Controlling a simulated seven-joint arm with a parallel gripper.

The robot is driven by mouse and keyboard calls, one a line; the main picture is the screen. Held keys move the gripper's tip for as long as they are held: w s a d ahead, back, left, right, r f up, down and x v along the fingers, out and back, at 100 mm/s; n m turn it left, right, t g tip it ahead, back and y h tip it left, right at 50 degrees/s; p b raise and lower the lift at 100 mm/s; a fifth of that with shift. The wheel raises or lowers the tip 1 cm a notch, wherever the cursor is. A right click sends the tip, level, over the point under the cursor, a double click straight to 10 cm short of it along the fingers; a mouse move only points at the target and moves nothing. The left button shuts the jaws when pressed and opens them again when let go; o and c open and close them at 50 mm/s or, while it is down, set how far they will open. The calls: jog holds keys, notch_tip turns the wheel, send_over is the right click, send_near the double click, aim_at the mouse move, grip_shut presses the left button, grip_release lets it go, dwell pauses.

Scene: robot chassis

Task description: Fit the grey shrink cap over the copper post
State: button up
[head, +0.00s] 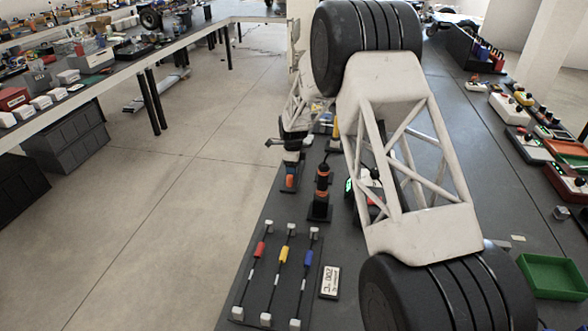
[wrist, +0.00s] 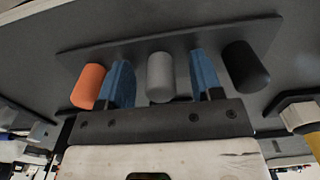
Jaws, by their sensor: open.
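In the wrist view the grey shrink cap (wrist: 160,78) stands on a dark plate (wrist: 118,55) between an orange cap (wrist: 88,85) and a black cap (wrist: 245,67). My gripper (wrist: 158,82) is open, with one blue finger on each side of the grey cap and a visible gap on both sides. In the head view my gripper (head: 290,145) is over the far left of the bench, above the orange cap (head: 291,180); the grey cap cannot be made out there. A dark stand with an orange-brown and black upright (head: 321,192) is close by; I cannot tell whether it is the copper post.
A board (head: 272,282) with red, yellow and blue pieces on cables lies at the near left of the bench (head: 420,85). A white label card (head: 330,282) is beside it. A green tray (head: 552,276) is at the right. My arm hides much of the middle.

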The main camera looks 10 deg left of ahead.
dwell(0.4)
jog(key=c, duration=1)
jog(key=shift+r, duration=0.1)
jog(key=shift+r, duration=4.9)
jog(key=d, duration=1.2)
